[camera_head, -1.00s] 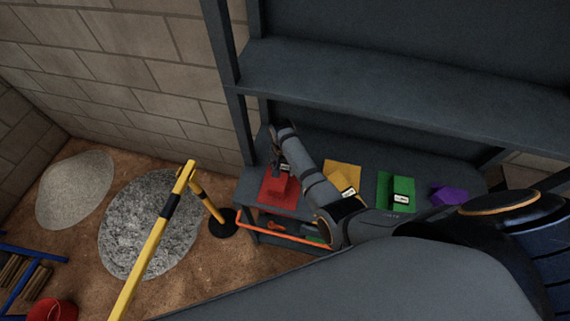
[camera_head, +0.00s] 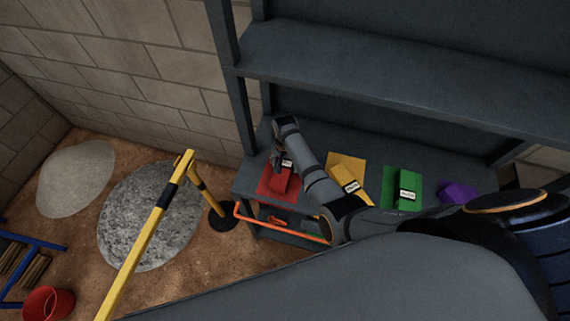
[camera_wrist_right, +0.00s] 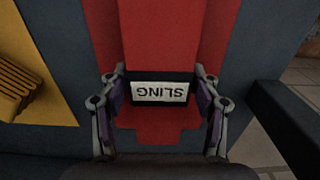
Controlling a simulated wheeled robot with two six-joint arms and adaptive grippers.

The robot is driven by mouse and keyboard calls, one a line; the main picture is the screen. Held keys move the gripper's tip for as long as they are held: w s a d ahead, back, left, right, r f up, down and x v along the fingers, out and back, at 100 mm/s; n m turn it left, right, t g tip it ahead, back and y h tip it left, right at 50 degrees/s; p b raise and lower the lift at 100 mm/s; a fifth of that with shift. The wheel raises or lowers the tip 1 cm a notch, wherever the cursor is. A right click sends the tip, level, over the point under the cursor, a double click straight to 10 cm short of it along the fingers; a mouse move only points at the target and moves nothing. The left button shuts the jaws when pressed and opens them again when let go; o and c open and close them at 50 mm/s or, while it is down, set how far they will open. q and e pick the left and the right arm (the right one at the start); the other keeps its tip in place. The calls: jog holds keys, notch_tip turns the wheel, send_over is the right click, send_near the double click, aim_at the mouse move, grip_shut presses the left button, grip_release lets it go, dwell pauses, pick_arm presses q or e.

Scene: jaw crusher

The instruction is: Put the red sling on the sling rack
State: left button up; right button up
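The red sling (camera_head: 281,181) is a folded red bundle with a black band and a white label. It lies on a red mat (camera_head: 264,188) on the shelf. In the right wrist view the red sling (camera_wrist_right: 172,35) runs between my fingers, its label reading SLING upside down. My right gripper (camera_head: 280,160) is low over the sling's back end. In the wrist view my right gripper (camera_wrist_right: 160,92) has its fingers apart, one on each side of the banded part; firm contact is not clear. My left gripper is out of view. I cannot identify the sling rack for sure.
Yellow (camera_head: 350,184), green (camera_head: 405,187) and purple (camera_head: 457,192) items lie to the right on the same shelf. An upper shelf (camera_head: 370,85) hangs above. A yellow barrier (camera_head: 150,230) stands left; a red bucket (camera_head: 48,303) is on the floor.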

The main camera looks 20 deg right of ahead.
aim_at(285, 162)
jog(key=shift+o, duration=0.4)
jog(key=shift+r, duration=0.35)
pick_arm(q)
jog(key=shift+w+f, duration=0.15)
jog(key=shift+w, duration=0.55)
pick_arm(e)
notch_tip(285, 162, up, 7)
jog(key=shift+r, duration=0.1)
